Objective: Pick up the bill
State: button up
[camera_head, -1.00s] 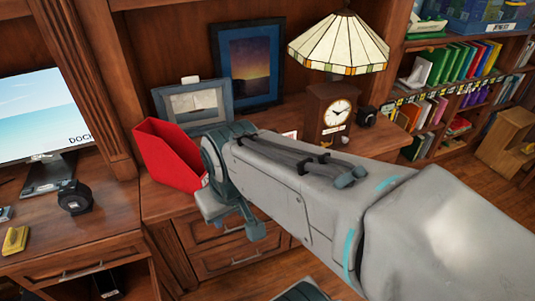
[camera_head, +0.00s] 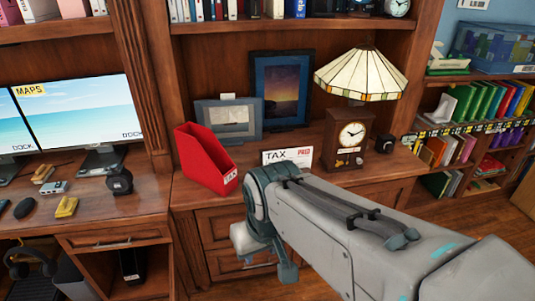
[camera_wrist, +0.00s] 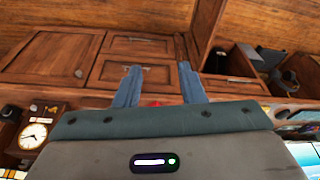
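A white paper bill marked TAX with red PAID lettering (camera_head: 287,157) stands on the wooden desk, to the right of a red file holder (camera_head: 205,158) labelled TAX. Its lower edge is close to the top of my arm in the head view. My gripper (camera_wrist: 160,88) shows two blue-grey fingers spread apart with nothing held between them. The fingers point toward wooden drawer and cabinet fronts. A bit of red shows between their bases in the wrist view. The bill is not clearly visible in the wrist view.
A clock (camera_head: 351,135) and a stained-glass lamp (camera_head: 359,75) stand right of the bill. Two picture frames (camera_head: 228,121) (camera_head: 281,88) lean behind it. Monitors (camera_head: 82,112) are on the left. Drawers (camera_head: 243,262) lie below the desk.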

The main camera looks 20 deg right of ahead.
aim_at(302, 156)
jog(key=z, duration=0.5)
jog(key=i, duration=1.4)
jog(key=z, duration=0.5)
